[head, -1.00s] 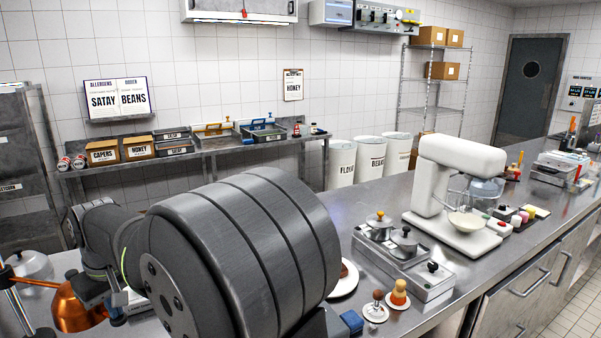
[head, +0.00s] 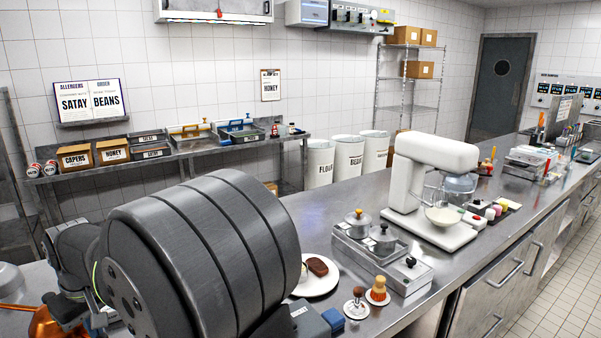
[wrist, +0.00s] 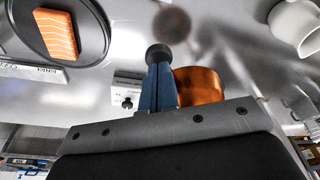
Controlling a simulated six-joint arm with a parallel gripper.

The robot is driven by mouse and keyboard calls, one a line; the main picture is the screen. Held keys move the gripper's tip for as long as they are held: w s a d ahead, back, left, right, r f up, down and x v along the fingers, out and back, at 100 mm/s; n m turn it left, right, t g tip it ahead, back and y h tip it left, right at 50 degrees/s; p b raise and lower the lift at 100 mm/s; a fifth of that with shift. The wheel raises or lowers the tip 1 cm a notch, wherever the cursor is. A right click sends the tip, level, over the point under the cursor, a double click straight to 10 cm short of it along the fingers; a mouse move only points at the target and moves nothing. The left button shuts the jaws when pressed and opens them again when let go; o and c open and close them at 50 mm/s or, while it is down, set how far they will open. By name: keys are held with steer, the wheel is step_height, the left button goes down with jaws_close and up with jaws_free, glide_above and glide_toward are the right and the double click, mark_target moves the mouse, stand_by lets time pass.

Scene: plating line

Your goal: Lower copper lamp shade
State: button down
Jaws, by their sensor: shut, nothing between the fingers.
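The copper lamp shade (head: 28,322) is at the bottom left of the head view, cut off by the frame edge and partly behind my arm. In the wrist view a copper curved surface (wrist: 203,86) shows just right of and behind my fingers. My gripper (wrist: 159,72) has its blue fingers shut together, empty. A dark round knob (wrist: 158,54) appears at the fingertips; I cannot tell whether it touches them. The rest of the shade is hidden behind the gripper body in the wrist view.
A dark plate with a salmon piece (wrist: 58,35) and a white mug (wrist: 296,28) lie on the steel counter. A box with a black knob (wrist: 127,92) is nearby. A white plate with brown food (head: 316,281), burners (head: 384,262) and a mixer (head: 430,185) stand to the right.

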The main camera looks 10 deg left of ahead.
step_height(320, 180, up, 8)
steer(key=shift+r, duration=0.25)
stand_by(0.6)
steer(key=shift+f, duration=4.25)
steer(key=shift+r, duration=0.15)
step_height(320, 180, up, 12)
steer(key=c, duration=2.1)
jaws_free()
